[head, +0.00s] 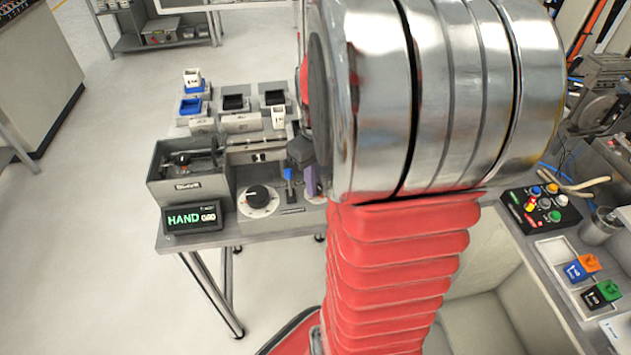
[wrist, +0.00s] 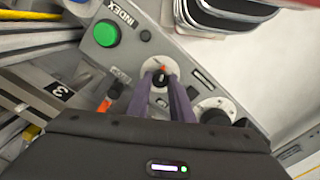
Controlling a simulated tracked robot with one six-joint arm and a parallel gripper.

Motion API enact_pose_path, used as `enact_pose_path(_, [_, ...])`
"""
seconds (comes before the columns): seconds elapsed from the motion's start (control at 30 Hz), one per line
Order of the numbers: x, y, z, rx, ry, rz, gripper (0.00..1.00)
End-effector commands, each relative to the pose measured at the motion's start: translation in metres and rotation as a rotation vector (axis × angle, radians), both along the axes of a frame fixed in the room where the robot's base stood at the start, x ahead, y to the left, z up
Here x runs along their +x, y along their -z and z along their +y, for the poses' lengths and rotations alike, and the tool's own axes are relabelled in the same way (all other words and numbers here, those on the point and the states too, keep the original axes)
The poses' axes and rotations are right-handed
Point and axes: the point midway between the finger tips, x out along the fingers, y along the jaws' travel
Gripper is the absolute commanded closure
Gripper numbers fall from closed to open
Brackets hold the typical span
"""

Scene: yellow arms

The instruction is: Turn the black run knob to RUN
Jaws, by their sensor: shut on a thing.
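A small black knob with an orange mark (wrist: 160,79) sits on a round white plate in the wrist view. My gripper (wrist: 161,86) has its two purple fingers shut on the knob, one on each side. In the head view my gripper (head: 311,182) is at the right end of the grey bench unit, mostly hidden by my arm, and the knob is hidden there. The display (head: 193,217) reads HAND in green. Lettering around the knob is too small to read.
A larger black dial on a white plate (head: 258,199) is beside my gripper; it also shows in the wrist view (wrist: 215,115). Trays with blocks (head: 236,102) stand behind.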

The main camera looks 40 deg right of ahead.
Motion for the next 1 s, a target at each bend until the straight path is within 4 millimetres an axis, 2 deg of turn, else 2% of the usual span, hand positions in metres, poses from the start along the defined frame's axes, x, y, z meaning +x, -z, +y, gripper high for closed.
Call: enact_pose_path(1.0, [0.0009,-0.0005,0.0011,0.003,0.949,-0.001,1.0])
